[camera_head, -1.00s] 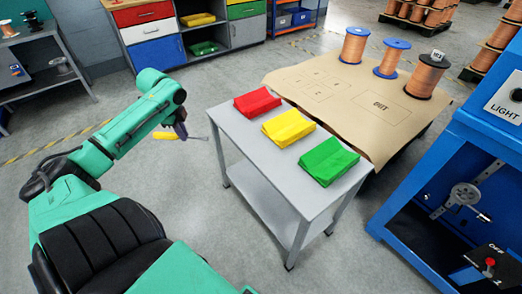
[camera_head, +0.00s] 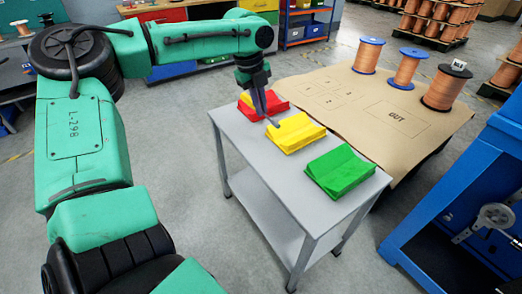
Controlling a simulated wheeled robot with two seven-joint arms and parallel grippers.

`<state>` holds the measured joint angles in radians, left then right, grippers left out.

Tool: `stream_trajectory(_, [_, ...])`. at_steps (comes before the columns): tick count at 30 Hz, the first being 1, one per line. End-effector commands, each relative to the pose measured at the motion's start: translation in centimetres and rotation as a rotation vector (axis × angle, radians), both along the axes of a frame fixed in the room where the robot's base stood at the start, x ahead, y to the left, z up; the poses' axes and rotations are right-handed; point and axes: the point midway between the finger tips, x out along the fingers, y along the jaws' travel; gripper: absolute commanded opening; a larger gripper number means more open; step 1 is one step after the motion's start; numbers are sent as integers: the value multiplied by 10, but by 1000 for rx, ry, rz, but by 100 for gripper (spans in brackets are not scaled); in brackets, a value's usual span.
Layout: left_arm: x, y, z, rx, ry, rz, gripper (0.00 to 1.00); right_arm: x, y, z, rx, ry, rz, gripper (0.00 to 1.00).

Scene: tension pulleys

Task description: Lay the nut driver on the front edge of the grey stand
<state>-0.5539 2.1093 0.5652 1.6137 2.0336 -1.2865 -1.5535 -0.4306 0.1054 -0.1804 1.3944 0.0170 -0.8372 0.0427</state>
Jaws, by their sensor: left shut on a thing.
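My left gripper (camera_head: 260,108) is shut on the nut driver and points down over the far left part of the grey stand (camera_head: 275,165). The nut driver's thin grey shaft (camera_head: 272,123) sticks out past the fingers toward the yellow cloth. Its yellow handle is mostly hidden by the gripper. Whether the nut driver touches the stand top I cannot tell. The front edge of the stand, toward me, is bare. My right gripper is not in view.
On the stand lie a red cloth (camera_head: 274,104), a yellow cloth (camera_head: 294,132) and a green cloth (camera_head: 340,172) in a row. Behind it is a brown-covered table (camera_head: 350,115) with copper spools. A blue machine (camera_head: 450,190) stands at right.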

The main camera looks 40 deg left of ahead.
Motion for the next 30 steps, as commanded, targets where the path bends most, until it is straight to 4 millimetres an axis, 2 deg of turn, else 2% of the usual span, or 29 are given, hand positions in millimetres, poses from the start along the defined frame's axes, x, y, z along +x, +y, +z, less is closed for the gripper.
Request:
stream_trajectory(1, [-1, 0, -24, -1, 3, -1, 0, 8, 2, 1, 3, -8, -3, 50])
stream_trajectory(3, [-1, 0, -47, 0, 4, 0, 0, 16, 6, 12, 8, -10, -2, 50])
stream_trajectory(6, [-1, 0, -80, 0, 3, 2, 0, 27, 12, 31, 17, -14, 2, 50])
stream_trajectory(9, [-1, 0, -105, 0, 2, 2, 0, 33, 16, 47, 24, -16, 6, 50])
stream_trajectory(18, [0, 0, -153, 1, 0, 2, 0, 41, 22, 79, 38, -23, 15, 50])
stream_trajectory(26, [0, 1, -154, 0, -1, 3, 0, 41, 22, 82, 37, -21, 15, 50])
stream_trajectory(27, [0, 1, -155, 0, 0, 3, 16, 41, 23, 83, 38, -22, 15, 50])
stream_trajectory(29, [0, 1, -154, 0, 0, 3, 39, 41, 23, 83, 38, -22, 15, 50])
stream_trajectory(30, [0, 1, -154, 0, 0, 3, 39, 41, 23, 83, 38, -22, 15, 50])
